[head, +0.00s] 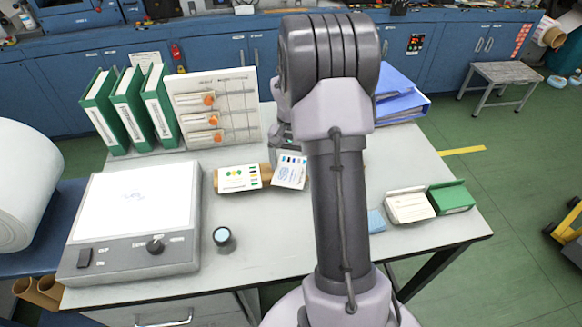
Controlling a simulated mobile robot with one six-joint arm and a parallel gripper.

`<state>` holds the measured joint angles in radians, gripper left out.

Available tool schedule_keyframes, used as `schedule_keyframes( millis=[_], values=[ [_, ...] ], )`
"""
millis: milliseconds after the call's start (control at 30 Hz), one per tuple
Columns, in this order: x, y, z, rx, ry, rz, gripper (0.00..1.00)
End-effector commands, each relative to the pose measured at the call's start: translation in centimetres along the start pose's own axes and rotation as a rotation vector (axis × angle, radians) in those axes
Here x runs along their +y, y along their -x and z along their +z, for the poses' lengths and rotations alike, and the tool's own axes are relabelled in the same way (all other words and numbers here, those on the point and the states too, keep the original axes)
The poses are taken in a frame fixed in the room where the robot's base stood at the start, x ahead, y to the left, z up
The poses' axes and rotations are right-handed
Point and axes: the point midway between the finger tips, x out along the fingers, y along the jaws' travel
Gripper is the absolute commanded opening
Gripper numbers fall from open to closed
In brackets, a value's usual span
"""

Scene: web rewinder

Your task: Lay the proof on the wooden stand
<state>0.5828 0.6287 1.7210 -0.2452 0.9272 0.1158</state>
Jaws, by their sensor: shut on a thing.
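The wooden stand (267,172) is a low tan piece in the middle of the table. A white card with green and orange marks (240,179) rests against its left part and hides most of it. A second white card, the proof (289,171), has coloured bars and a blue print. It is tilted at the right end of the stand. My gripper (289,153) is shut on the proof's upper edge. My arm hides much of the gripper, and I cannot tell whether the proof touches the stand.
A light box (135,210) fills the table's left side, with a small dark cylinder (223,239) beside it. Green binders (130,108) and a white rack (235,100) stand behind. Blue binders (402,97), an open white box (409,206) and a green box (451,197) are at right.

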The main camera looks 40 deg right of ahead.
Motion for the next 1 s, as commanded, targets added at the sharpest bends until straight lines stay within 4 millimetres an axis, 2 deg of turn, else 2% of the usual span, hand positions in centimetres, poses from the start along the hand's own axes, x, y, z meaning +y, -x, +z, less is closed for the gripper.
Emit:
schedule_keyframes(
  millis=[267, 300, 367, 567, 667, 1000],
  values=[
    [0.0, -0.1, 0.0, 0.002, 0.000, -0.001, 0.43],
    [0.0, -0.1, 0.0, 0.002, 0.000, -0.001, 0.87],
    [0.0, -0.1, 0.0, 0.002, 0.000, -0.001, 0.98],
    [0.0, 0.0, 0.0, 0.002, 0.000, -0.001, 1.00],
    [0.0, 0.8, 0.0, 0.003, 0.001, -0.001, 1.00],
    [0.0, 10.0, -0.1, 0.005, 0.000, -0.002, 1.00]
  ],
)
